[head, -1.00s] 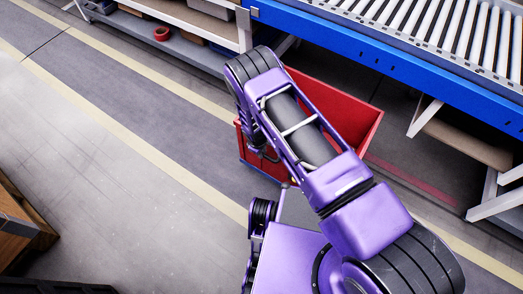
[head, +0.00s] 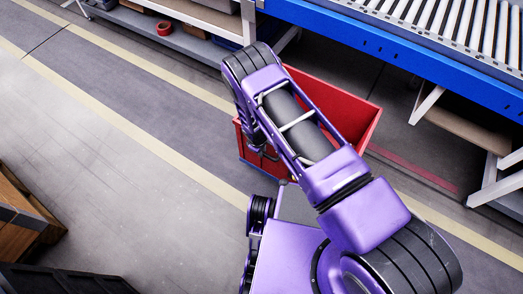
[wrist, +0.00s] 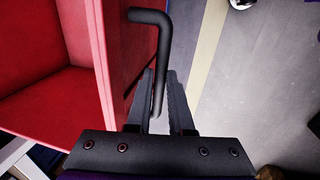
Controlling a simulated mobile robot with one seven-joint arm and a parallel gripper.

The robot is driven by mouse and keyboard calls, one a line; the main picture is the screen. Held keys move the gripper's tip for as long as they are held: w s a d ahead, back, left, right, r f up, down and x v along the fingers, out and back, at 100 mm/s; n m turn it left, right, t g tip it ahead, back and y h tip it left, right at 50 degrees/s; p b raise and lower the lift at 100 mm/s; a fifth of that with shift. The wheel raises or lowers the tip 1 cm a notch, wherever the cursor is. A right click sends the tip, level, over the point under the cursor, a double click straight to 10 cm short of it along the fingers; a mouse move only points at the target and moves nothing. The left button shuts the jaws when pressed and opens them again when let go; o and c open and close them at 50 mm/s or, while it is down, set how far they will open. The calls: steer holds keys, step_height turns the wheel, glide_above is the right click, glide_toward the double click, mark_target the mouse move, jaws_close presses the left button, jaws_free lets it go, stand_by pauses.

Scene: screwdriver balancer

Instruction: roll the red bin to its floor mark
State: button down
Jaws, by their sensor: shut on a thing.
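The red bin (head: 335,98) stands on the floor ahead of me, partly hidden behind my arm in the head view. In the wrist view its red wall (wrist: 85,50) fills the left side, and its open inside looks empty where visible. A black bent handle (wrist: 150,18) stands out from the bin's side. My gripper (wrist: 160,82) is shut on this handle, one finger on each side of it. A thin red strip (head: 415,170) lies on the floor to the right of the bin; I cannot tell whether it belongs to the floor mark.
A blue-framed roller conveyor (head: 400,50) stands behind the bin, with white legs (head: 428,103) at the right. Shelving (head: 185,45) is at the upper left. A wooden crate (head: 25,220) and a dark box (head: 60,280) are at lower left. Open floor (head: 110,170) lies left.

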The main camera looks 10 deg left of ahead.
steer(key=shift+s+d, duration=0.1)
steer(key=c, duration=0.8)
jaws_free()
steer(key=s+a+r+p, duration=0.1)
steer(key=s+r+p, duration=0.2)
steer(key=r, duration=1.4)
steer(key=shift+w, duration=0.1)
